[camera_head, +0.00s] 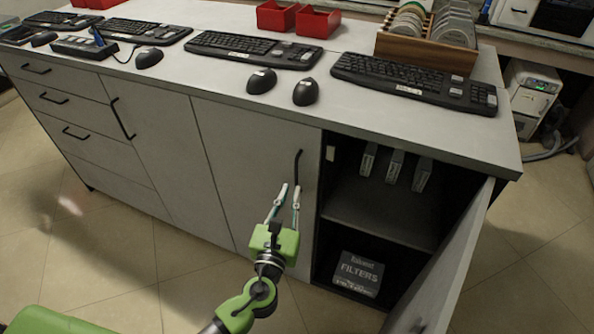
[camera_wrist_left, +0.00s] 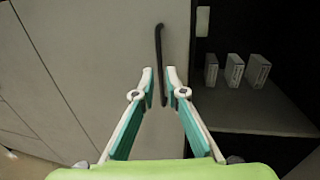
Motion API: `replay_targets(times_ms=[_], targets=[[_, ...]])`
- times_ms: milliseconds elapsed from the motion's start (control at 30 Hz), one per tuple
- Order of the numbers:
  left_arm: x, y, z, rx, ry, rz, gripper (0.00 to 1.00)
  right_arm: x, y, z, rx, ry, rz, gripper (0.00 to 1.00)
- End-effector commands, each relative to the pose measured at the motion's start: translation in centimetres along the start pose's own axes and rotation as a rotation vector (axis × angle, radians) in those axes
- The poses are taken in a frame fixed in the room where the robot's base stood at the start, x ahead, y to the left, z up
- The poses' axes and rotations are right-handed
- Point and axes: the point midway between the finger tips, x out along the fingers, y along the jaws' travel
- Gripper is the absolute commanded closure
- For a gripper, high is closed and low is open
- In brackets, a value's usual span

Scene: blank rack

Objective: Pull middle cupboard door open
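The middle cupboard door (camera_head: 243,160) is a flat grey panel and stands shut. Its black vertical handle (camera_head: 298,167) is near its right edge. My left gripper (camera_head: 291,187) is in front of this door, just below the handle's upper part in the head view. In the left wrist view the gripper (camera_wrist_left: 160,72) is open, its two fingertips apart on either side of the lower part of the handle (camera_wrist_left: 159,50). Whether the fingers reach as deep as the handle I cannot tell. My right gripper is not in view.
The right cupboard door (camera_head: 447,265) stands wide open, showing shelves with small boxes (camera_head: 395,167) and a filters box (camera_head: 359,273). Keyboards (camera_head: 413,82), mice and red bins (camera_head: 318,22) lie on the worktop. The tiled floor (camera_head: 120,262) in front is clear.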

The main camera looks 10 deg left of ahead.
Motion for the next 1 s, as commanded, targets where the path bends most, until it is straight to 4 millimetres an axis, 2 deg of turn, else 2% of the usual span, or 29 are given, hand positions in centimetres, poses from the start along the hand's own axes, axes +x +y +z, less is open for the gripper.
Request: replay_targets(times_ms=[33, 200, 400, 800, 867, 1000], targets=[[1.3, 0.0, 0.2, 0.0, -0.002, 0.002, 0.88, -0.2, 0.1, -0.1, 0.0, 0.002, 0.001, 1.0], [4.6, 0.0, 0.1, -0.002, -0.001, 0.002, 0.88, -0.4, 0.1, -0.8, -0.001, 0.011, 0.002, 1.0], [7.0, 0.0, -0.1, -0.001, 0.001, 0.0, 0.88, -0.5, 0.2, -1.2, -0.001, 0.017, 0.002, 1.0], [7.6, 0.0, -0.1, -0.002, 0.002, 0.001, 0.88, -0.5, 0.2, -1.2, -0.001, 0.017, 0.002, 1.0], [7.6, 0.0, -0.1, -0.002, 0.002, 0.001, 1.0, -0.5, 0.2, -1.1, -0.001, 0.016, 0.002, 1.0], [7.6, 0.0, -0.1, -0.002, 0.002, 0.0, 1.0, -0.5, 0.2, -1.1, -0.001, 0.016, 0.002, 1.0]])
